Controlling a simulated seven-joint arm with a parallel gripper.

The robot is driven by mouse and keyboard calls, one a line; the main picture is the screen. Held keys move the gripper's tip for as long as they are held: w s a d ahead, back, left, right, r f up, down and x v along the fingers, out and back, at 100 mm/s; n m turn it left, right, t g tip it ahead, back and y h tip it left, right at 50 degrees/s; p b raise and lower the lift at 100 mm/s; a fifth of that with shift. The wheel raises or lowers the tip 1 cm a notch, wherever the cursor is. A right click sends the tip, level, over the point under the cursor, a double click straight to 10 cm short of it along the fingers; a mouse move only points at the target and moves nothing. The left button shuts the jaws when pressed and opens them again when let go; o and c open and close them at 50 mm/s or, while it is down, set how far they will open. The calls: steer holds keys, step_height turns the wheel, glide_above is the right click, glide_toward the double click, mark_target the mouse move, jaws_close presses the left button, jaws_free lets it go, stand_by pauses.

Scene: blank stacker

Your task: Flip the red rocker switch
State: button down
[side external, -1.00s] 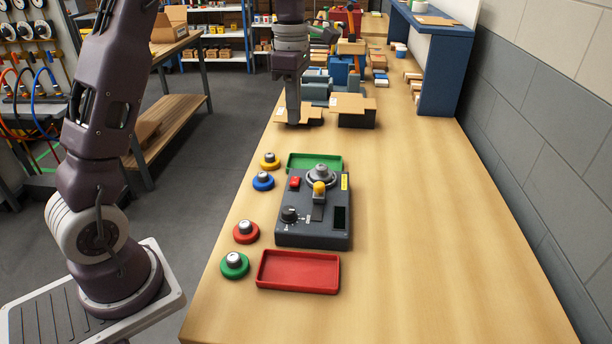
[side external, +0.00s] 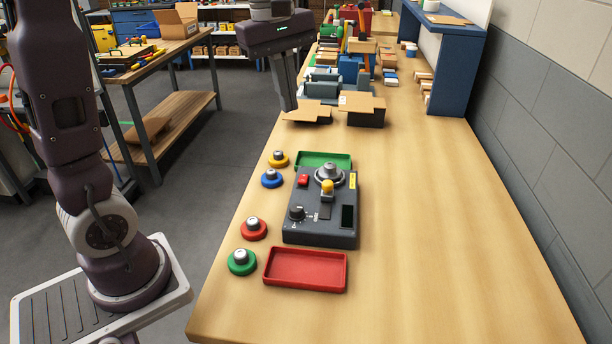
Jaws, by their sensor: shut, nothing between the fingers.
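The red rocker switch (side external: 303,180) is a small red block at the upper left of the dark control box (side external: 308,232) on the bench. Which way it is tipped is too small to tell. My gripper (side external: 289,108) hangs well behind the box, toward the far end of the bench, apart from the switch and slightly left of it in the picture. It points down at a slight tilt, its fingers shut and empty, beside an open cardboard box.
The control box also carries a yellow-knobbed lever (side external: 327,187), a grey dial and a black knob. Yellow, blue, red and green round pieces stand along its left. A green tray (side external: 338,158) lies behind it, a red tray (side external: 306,285) in front. The bench right is clear.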

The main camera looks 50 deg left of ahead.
steer(key=w+a+f+n+g, duration=0.3)
steer(key=w+a+f+n, duration=0.5)
steer(key=w+n, duration=0.25)
glide_toward(303, 181)
steer(key=shift+h, duration=0.3)
steer(key=f, duration=0.7)
steer(key=shift+s, duration=0.4)
